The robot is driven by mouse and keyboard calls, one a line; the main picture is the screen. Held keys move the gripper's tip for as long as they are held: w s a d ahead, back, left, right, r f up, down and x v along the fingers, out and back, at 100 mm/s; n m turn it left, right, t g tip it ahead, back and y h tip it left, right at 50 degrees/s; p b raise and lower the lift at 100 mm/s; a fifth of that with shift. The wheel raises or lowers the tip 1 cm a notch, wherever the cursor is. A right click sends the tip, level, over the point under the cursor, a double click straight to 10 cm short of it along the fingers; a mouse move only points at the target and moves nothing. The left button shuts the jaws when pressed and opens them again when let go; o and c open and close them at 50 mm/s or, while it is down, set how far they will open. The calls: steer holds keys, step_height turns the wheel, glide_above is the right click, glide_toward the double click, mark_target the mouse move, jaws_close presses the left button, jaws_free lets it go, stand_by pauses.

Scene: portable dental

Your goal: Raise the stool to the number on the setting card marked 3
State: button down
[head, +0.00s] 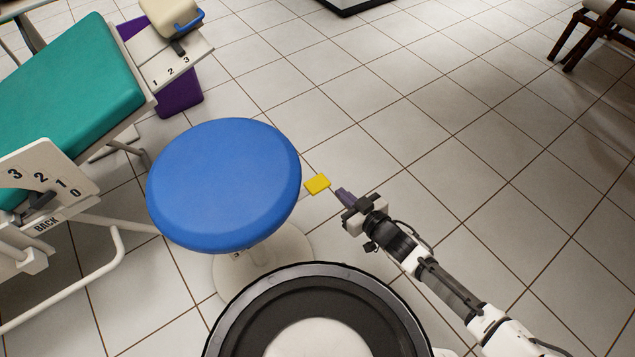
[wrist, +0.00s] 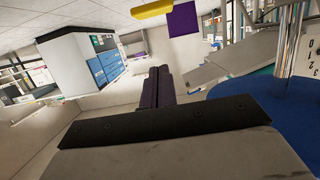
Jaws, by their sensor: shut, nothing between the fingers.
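The stool has a round blue seat (head: 224,185) on a pale round base (head: 288,250) in the head view. A yellow tab (head: 317,184) sticks out at the seat's right edge. My gripper (head: 342,193) is just right of the tab, its dark purple fingers together and empty, with a small gap to the tab. In the wrist view the shut fingers (wrist: 159,72) point forward, the yellow tab (wrist: 152,10) is at the top edge, and the blue seat (wrist: 265,122) is at right beside a chrome column (wrist: 291,40). I cannot make out a setting card marked 3.
A dental chair with teal padding (head: 75,85) stands at left. Its BACK plate (head: 75,184) reads 3, 2, 1, 0; another plate (head: 150,55) reads 1, 2, 3. A wooden chair (head: 590,30) is at top right. Tiled floor right of the stool is clear.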

steer(key=b, duration=0.3)
glide_above(321, 188)
step_height(321, 188, down, 2)
steer(key=f, duration=0.1)
step_height(321, 188, down, 3)
steer(key=shift+d+r+b, duration=0.15)
steer(key=shift+r+b, duration=0.05)
steer(key=shift+b, duration=0.4)
steer(key=shift+f, duration=0.45)
